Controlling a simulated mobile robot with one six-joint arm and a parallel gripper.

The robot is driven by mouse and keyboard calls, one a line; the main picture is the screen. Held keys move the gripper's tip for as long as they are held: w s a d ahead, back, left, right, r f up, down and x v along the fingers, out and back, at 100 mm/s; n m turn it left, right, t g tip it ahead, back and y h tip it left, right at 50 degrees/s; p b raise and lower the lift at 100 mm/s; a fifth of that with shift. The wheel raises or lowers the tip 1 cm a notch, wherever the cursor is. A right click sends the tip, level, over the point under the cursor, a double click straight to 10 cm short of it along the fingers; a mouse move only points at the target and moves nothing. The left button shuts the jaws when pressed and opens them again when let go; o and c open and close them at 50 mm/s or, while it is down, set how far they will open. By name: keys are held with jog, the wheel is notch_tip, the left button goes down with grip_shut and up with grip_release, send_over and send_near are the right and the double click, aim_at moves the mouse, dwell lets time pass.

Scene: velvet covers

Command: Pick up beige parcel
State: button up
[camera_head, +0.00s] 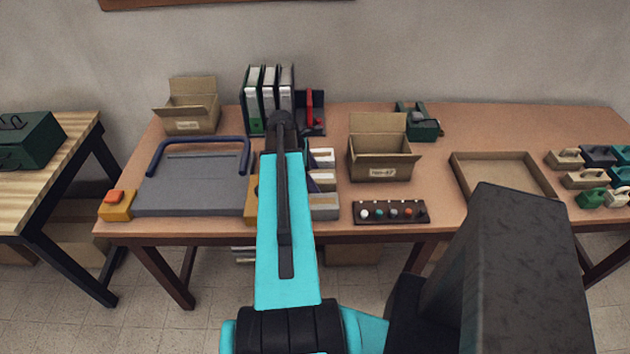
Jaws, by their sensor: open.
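No single thing stands out clearly as the beige parcel. At the right end of the long table (365,218) are two small beige blocks with handles, one further back (566,158) and one nearer (587,178). They stand among similar dark blue, teal, green and whitish pieces. My cyan arm reaches up the middle of the view over the table. My gripper does not show; the arm appears to hide it. The arm also covers part of a sorter (324,206) with pale items in the table's middle.
An open cardboard box (383,166) stands right of the arm, another (192,115) at back left. A shallow tray (462,178), a strip of coloured knobs (391,213), a grey platform (192,190) and upright binders (254,100) take up space. Table between box and tray is clear.

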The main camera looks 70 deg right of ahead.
aim_at(314, 176)
dwell(0.5)
jog(key=c, duration=1.5)
jog(key=shift+r, duration=0.1)
jog(key=shift+r+b, duration=1.3)
jog(key=shift+r, duration=3.6)
jog(key=shift+w, duration=0.1)
